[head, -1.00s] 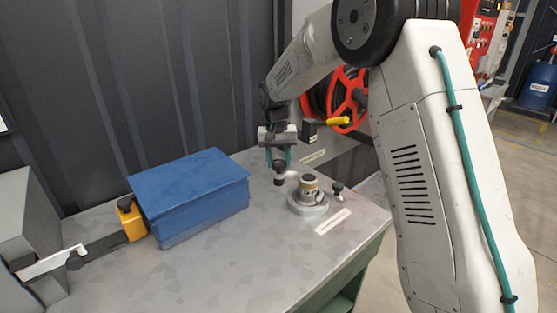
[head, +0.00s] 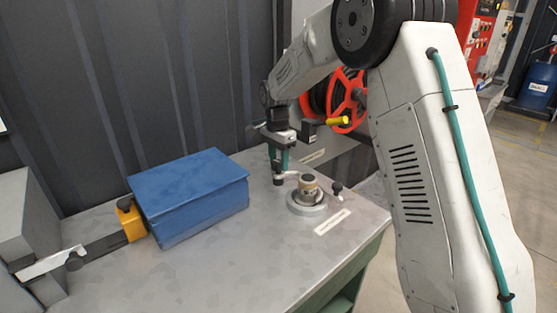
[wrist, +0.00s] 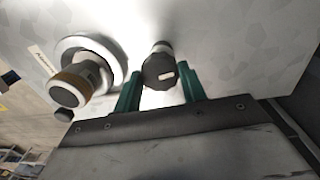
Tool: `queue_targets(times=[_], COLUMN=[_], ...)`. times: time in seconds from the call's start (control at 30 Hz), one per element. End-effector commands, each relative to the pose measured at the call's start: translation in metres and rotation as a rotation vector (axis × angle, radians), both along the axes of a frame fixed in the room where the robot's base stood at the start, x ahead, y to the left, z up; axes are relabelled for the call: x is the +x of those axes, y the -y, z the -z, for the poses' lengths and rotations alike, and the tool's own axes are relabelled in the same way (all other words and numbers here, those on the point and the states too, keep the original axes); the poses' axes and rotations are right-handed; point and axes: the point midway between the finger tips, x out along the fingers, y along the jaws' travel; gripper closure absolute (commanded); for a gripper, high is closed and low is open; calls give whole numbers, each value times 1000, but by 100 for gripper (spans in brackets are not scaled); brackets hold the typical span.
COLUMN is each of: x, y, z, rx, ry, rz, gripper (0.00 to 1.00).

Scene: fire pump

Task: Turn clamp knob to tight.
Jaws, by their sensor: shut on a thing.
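A round grey fixture (head: 307,203) with a brass-and-grey cylinder on top (head: 308,185) stands on the grey bench. A short silver arm runs from it to a dark knob (head: 279,181) on its left. My gripper (head: 278,170) points down over this knob and is shut on it. In the wrist view the dark knob (wrist: 158,70), with a pale mark on its face, sits between the two teal fingers of my gripper (wrist: 161,88). The cylinder's top (wrist: 66,90) shows to the left. A second small dark knob (head: 337,187) stands right of the fixture, clear of my gripper.
A blue box (head: 195,195) lies on the bench to the left, beside a yellow block (head: 131,220) on a dark bar. A red hose reel (head: 345,95) with a yellow nozzle (head: 338,121) is behind the gripper. The bench front is clear.

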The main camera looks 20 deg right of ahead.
Motion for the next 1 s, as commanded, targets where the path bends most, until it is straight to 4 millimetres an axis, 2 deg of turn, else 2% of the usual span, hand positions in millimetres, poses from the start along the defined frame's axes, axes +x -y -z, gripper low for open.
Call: queue_targets(times=[0.4,0.9,0.93,1.0], x=[2,2,2,1], y=[1,1,1,1], z=[-2,-2,-2,-2], rx=[0,0,0,1], ry=[8,7,7,6], rz=[159,174,174,174], gripper=[82,82,51,37])
